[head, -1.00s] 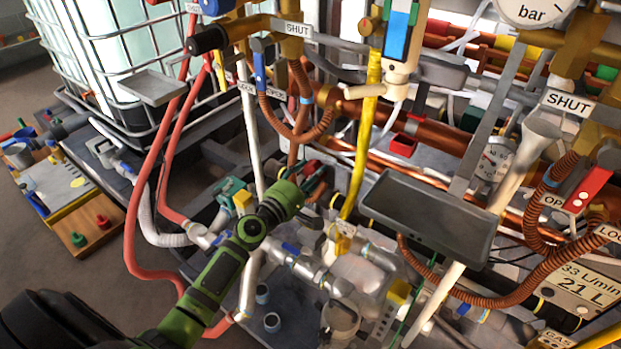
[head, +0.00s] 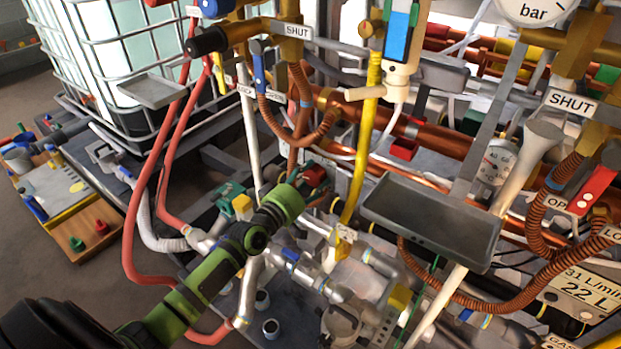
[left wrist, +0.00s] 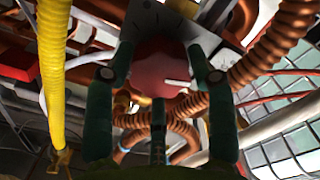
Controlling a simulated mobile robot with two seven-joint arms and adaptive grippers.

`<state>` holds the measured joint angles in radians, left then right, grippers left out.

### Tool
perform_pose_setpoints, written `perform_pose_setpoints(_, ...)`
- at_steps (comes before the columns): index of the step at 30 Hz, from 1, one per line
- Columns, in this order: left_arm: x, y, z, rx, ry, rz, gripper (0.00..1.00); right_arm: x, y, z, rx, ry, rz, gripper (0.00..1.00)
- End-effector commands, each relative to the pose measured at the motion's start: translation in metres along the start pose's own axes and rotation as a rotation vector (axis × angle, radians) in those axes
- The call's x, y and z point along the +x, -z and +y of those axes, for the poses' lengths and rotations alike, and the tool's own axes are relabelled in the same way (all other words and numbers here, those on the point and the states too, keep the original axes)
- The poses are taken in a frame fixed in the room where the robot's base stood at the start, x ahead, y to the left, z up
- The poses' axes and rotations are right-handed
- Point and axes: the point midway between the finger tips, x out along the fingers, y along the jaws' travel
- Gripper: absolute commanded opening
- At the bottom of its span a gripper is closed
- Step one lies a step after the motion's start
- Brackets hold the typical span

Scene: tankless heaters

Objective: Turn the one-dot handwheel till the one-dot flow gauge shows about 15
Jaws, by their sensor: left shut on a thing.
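A red handwheel (head: 315,175) shows in the head view at the tip of my left gripper (head: 308,184). It fills the middle of the left wrist view (left wrist: 158,70), with a pale mark on its face. My left gripper's green fingers (left wrist: 160,58) stand on both sides of the wheel and are shut on it. Its dot marking is not readable. A round white gauge (head: 496,162) at the right is partly hidden by a pale funnel-topped pipe, and its needle is unclear. My right gripper is not in view.
A grey tray (head: 430,215) stands right of my left gripper. A yellow hose (head: 364,140) runs close beside the wheel, and red hoses (head: 130,225) hang at the left. Copper pipes (head: 440,135) and coiled orange hoses crowd the right.

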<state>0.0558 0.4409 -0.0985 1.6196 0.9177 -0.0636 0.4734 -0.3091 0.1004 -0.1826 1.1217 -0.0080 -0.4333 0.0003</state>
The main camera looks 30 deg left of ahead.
Motion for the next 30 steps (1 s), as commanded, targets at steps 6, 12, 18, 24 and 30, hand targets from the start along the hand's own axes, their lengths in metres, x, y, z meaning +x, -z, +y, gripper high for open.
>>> perform_pose_setpoints(6, -0.0001, -0.0021, -0.0005, 0.071, 0.002, -0.005, 0.23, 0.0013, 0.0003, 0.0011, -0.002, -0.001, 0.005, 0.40)
perform_pose_setpoints(12, -0.0001, -0.0024, -0.0008, 0.093, 0.002, -0.005, 0.23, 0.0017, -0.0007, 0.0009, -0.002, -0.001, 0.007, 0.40)
perform_pose_setpoints(18, -0.0002, -0.0025, -0.0010, 0.095, 0.002, -0.005, 0.23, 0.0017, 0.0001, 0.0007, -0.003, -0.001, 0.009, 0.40)
perform_pose_setpoints(24, -0.0003, -0.0026, -0.0011, 0.094, 0.002, -0.005, 0.65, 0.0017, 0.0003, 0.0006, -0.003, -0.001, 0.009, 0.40)
perform_pose_setpoints(30, -0.0002, -0.0015, -0.0008, 0.093, 0.002, -0.003, 0.65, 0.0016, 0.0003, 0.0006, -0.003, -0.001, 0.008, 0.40)
